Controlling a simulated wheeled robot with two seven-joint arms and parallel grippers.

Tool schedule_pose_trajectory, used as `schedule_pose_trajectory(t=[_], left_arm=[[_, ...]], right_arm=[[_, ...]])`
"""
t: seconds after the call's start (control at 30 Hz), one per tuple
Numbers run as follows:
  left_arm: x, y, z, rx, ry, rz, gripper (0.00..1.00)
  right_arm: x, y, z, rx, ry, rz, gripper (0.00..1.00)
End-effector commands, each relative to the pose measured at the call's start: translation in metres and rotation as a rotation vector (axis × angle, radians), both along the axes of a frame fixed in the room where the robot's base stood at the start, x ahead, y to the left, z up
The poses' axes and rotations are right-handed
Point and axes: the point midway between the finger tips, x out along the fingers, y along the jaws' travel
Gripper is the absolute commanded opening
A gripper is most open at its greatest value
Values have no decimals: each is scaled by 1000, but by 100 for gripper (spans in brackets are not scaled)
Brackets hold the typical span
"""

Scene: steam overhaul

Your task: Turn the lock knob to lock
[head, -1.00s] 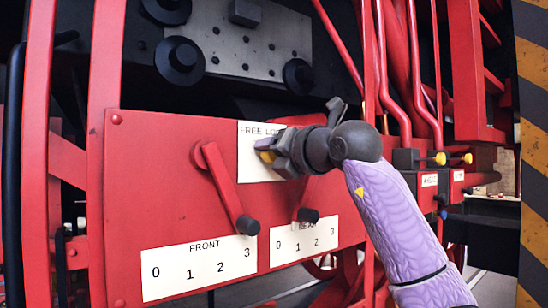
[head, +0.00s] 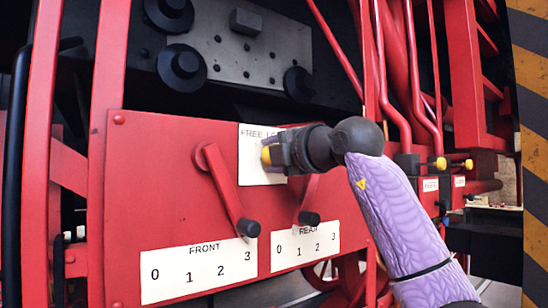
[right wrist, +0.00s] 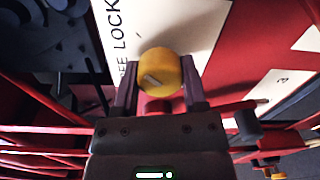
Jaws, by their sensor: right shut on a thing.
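The lock knob (right wrist: 160,72) is round and yellow with a pale mark on its face. It sits at the white FREE / LOCK plate (head: 250,170) on the red panel. My right gripper (right wrist: 160,82) is shut on the knob, one finger on each side of it in the right wrist view. In the head view, the yellow knob (head: 266,155) shows at the tip of my right gripper (head: 272,153). The gripper hides part of the plate's lettering, so I cannot tell the knob's setting. My left gripper is not in view.
The red FRONT lever (head: 224,190) with its black handle is left of and below the knob. The REAR lever (head: 308,200) is just below my right gripper. Red pipes (head: 395,80) rise behind my right arm.

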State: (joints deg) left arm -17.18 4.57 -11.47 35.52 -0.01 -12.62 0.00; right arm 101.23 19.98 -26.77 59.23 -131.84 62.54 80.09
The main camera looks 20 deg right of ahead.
Motion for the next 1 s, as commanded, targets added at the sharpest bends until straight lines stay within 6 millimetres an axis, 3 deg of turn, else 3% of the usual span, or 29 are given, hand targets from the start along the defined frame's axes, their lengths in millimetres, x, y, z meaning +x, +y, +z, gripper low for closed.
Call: schedule_pose_trajectory(t=[0.67,0.7,0.87,1.0], left_arm=[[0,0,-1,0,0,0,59],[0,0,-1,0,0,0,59],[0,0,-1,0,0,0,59],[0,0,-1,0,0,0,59]], right_arm=[[0,0,0,56,21,0,0],[0,0,0,55,20,0,57],[0,0,0,55,20,0,90],[0,0,0,54,20,0,90]])
